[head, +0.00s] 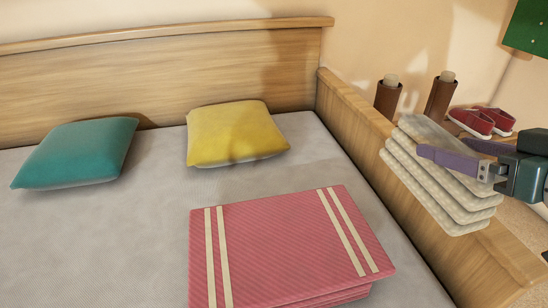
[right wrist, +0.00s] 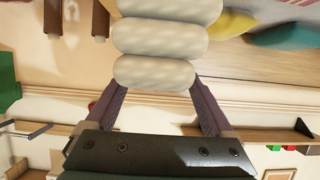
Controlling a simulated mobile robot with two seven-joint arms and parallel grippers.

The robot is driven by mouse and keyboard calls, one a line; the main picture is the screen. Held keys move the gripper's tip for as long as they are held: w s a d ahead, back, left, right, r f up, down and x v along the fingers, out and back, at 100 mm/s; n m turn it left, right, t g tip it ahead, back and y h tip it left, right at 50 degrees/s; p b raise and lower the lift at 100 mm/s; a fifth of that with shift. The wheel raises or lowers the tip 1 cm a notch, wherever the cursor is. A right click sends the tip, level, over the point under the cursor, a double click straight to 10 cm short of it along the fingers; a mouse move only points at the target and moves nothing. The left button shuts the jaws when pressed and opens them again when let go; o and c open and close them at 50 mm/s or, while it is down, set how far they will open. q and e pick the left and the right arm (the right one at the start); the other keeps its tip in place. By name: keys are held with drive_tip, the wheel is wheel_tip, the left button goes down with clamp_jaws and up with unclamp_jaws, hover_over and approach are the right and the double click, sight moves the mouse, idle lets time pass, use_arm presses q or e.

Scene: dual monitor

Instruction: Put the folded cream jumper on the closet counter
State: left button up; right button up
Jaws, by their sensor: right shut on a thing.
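The folded cream jumper (head: 435,180) is a thick stack of pale knit layers, tilted, at the right of the head view. My right gripper (head: 445,149) comes in from the right and is shut on its upper part. The jumper hangs from it in front of the wooden bed side. In the right wrist view the jumper (right wrist: 155,72) shows as rounded layers between the two purple fingers of my right gripper (right wrist: 152,85). I cannot make out the closet counter for certain. My left gripper is not in view.
A pink striped folded cloth (head: 280,245) lies on the grey bed (head: 70,235), with a teal pillow (head: 75,153) and a yellow pillow (head: 235,133). Two brown cylinders (head: 437,97) and red shoes (head: 472,122) stand beyond the bed's wooden side (head: 350,112).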

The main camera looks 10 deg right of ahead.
drive_tip(key=shift+f, duration=0.15)
drive_tip(key=shift+s+d+f+b, duration=0.1)
drive_tip(key=shift+f+b, duration=3.4)
drive_tip(key=shift+f, duration=1.5)
drive_tip(key=shift+d+f+b, duration=0.1)
drive_tip(key=shift+f+b, duration=3.4)
drive_tip(key=shift+f, duration=1.5)
drive_tip(key=o, duration=1.4)
drive_tip(key=shift+o, duration=0.2)
drive_tip(key=shift+r, duration=0.1)
